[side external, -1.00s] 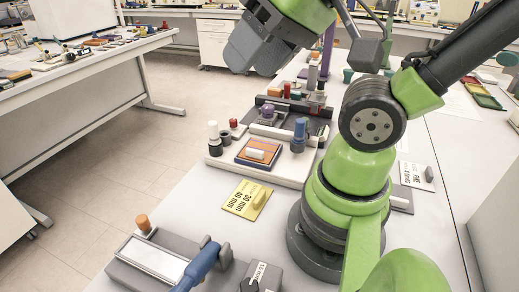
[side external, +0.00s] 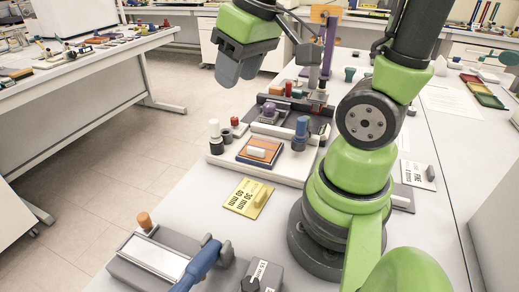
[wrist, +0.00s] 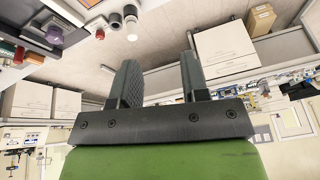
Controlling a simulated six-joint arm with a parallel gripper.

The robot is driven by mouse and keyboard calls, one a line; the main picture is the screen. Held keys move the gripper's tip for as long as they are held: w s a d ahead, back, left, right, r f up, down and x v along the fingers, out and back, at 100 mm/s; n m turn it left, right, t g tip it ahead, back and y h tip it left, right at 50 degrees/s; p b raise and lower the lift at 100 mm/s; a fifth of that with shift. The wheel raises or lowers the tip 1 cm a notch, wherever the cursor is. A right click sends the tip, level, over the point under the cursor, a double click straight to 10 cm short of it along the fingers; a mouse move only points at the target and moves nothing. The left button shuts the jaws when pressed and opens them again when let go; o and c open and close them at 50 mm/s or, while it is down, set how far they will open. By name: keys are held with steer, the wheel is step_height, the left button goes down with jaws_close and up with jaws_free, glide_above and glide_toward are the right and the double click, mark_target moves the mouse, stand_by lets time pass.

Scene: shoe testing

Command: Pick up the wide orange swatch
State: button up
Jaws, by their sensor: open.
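I cannot make out the orange square clearly in the wrist view.
Around the orange square stand a white-topped post (side external: 214,130), a blue-topped post (side external: 300,131) and a dark rack (side external: 285,110). A yellow marked plate (side external: 247,197) lies nearer. A grey fixture with a blue handle (side external: 204,264) is at the front. Bare tabletop (side external: 195,195) lies at left.

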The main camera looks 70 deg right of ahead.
steer(key=w+d+f+n+g, duration=0.2)
steer(key=d+f+g, duration=0.2)
steer(key=d+f, duration=0.5)
glide_above(256, 148)
steer(key=shift+n, duration=0.3)
step_height(256, 148, down, 7)
steer(key=shift+a, duration=0.15)
steer(key=shift+f, duration=2.9)
steer(key=shift+c, duration=0.2)
jaws_close()
